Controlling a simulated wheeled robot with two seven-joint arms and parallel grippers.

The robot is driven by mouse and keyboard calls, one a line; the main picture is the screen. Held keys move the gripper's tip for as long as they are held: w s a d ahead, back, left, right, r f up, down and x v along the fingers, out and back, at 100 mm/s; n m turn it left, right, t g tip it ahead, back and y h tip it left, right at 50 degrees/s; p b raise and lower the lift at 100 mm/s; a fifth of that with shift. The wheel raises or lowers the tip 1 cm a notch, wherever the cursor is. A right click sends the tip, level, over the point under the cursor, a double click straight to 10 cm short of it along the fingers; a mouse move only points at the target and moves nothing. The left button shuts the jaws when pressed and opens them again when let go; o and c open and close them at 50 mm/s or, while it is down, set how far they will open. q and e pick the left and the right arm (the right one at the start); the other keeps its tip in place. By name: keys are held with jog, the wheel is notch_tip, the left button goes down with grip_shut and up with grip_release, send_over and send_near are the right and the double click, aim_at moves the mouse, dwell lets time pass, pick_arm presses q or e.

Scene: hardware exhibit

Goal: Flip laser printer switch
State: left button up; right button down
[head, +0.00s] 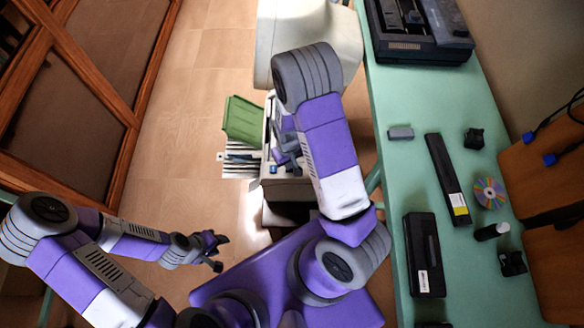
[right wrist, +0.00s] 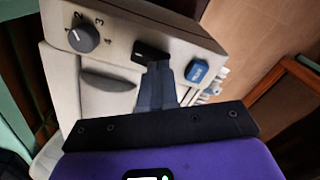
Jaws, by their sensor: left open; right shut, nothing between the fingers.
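The laser printer (head: 283,181) is a pale beige machine low in the middle of the head view, partly hidden by my right arm. In the right wrist view its front panel (right wrist: 118,36) carries a black switch (right wrist: 148,52) in a dark slot, between a numbered dial and a blue button. My right gripper (right wrist: 158,66) is shut and empty, its fingertips right at the switch. Whether they touch it cannot be told, and they hide part of it. My left gripper (head: 215,251) is open and empty over the floor, away from the printer.
A dark numbered dial (right wrist: 82,38) and a blue button (right wrist: 197,71) flank the switch. A green tray (head: 243,120) sticks out at the printer's left. A green table (head: 464,277) with several black parts and a disc (head: 490,192) runs along the right. The floor at left is clear.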

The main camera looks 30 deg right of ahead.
jog(key=shift+f+b, duration=0.55)
jog(key=shift+f, duration=0.2)
jog(key=shift+r, duration=0.15)
jog(key=shift+r+p, duration=2.95)
jog(key=shift+r, duration=0.5)
jog(key=shift+f, duration=0.15)
jog(key=s+a+f+m+y+b, duration=0.1)
jog(key=s+a+f+y+b, duration=0.1)
jog(key=s+a+f+b, duration=0.3)
jog(key=s+a+f+m+y+b, duration=0.1)
jog(key=s+a+f+y+b, duration=0.1)
jog(key=s+a+f+b, duration=0.3)
jog(key=a+f+b, duration=0.1)
jog(key=a+f, duration=0.2)
jog(key=f, duration=0.4)
jog(key=shift+s+t, duration=0.3)
jog(key=shift+s, duration=0.1)
jog(key=shift+f, duration=0.1)
